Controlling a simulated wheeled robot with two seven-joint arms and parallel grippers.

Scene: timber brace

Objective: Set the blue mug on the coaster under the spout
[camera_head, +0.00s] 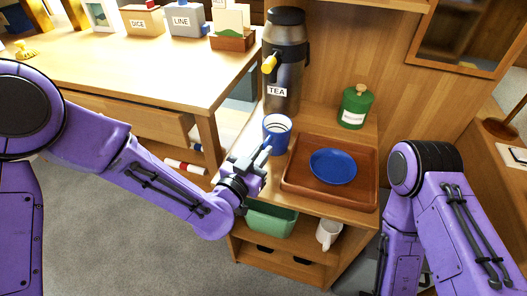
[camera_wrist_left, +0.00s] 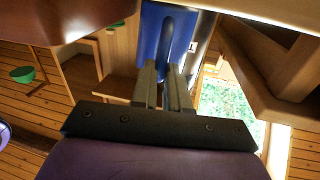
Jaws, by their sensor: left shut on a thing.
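The blue mug (camera_head: 277,136) is upright in front of the steel tea dispenser (camera_head: 284,80), below its yellow spout (camera_head: 269,64). My left gripper (camera_head: 265,147) is shut on the mug's handle, on the near side. In the left wrist view the blue mug (camera_wrist_left: 152,30) fills the top middle, with its handle between the fingertips of the left gripper (camera_wrist_left: 165,72). I cannot make out the coaster; the mug and gripper cover the place below the spout. I cannot tell whether the mug's base touches anything. My right gripper is out of view.
A wooden tray (camera_head: 293,190) with a blue plate (camera_head: 333,167) lies right of the mug. A green canister (camera_head: 355,106) stands behind it. A green bin (camera_head: 270,219) and a white mug (camera_head: 329,234) are on the shelf below. A desk (camera_head: 120,75) with labelled boxes is at left.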

